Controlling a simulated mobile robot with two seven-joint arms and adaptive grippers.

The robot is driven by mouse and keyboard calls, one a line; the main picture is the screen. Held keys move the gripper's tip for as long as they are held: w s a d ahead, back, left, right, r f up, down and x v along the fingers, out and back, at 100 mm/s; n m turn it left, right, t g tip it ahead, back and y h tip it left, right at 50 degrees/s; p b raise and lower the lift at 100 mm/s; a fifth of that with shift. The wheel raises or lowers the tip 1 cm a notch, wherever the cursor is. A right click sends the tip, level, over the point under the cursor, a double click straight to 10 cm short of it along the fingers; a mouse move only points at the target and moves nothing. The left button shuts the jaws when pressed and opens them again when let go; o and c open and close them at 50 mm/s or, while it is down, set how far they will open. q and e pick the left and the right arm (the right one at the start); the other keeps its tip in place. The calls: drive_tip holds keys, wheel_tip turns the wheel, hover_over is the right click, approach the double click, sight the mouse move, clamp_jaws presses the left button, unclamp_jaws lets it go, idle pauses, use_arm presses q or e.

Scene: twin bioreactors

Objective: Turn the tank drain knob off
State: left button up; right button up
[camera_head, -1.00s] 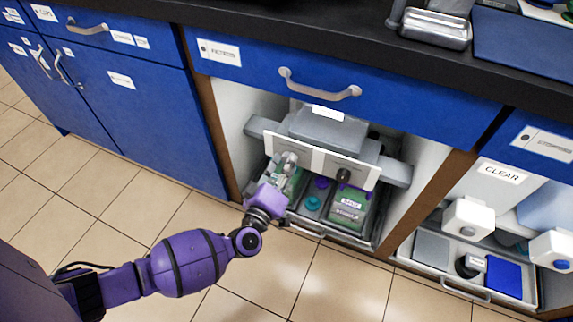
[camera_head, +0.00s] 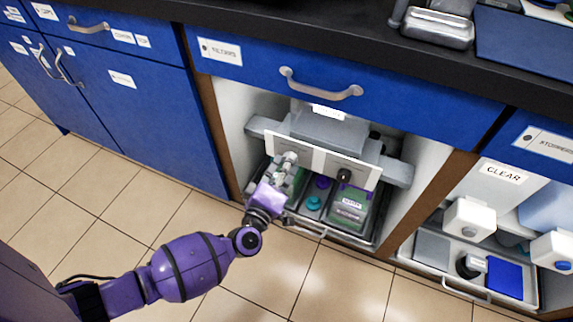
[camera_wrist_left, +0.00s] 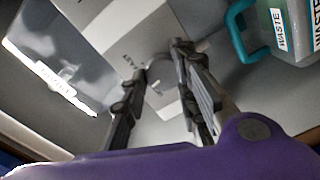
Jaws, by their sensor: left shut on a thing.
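A white upright panel (camera_head: 319,160) stands in the open cabinet bay. A black knob (camera_head: 344,176) sits on its right half. My left gripper (camera_head: 289,158) is at the panel's left half and covers the spot there. In the left wrist view, my left gripper's fingertips (camera_wrist_left: 162,68) close around a small grey knob (camera_wrist_left: 158,74) on the pale panel (camera_wrist_left: 130,45). The knob is mostly hidden by the fingers, and its turned position cannot be told. The panel's small lettering is too blurred to read. My right gripper is in neither view.
Below the panel a grey tray (camera_head: 318,232) holds green-filled containers (camera_head: 348,208) and a teal cap (camera_head: 313,203). A container with a teal handle (camera_wrist_left: 235,30) and WASTE labels is close right in the wrist view. A blue drawer (camera_head: 400,92) overhangs the bay. The tiled floor in front is clear.

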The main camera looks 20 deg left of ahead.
use_arm(q)
drive_tip(key=shift+w+r+n+b, duration=0.1)
drive_tip(key=shift+n+b, duration=0.15)
drive_tip(key=shift+n, duration=0.9)
drive_tip(key=shift+s+r+n+b, duration=0.15)
drive_tip(key=shift+n+b, duration=0.1)
drive_tip(key=shift+n, duration=0.85)
drive_tip(key=shift+w+r+n+b, duration=0.15)
drive_tip(key=shift+n+b, duration=0.1)
drive_tip(key=shift+n, duration=0.9)
drive_tip(key=o, duration=1)
drive_tip(key=shift+f, duration=0.1)
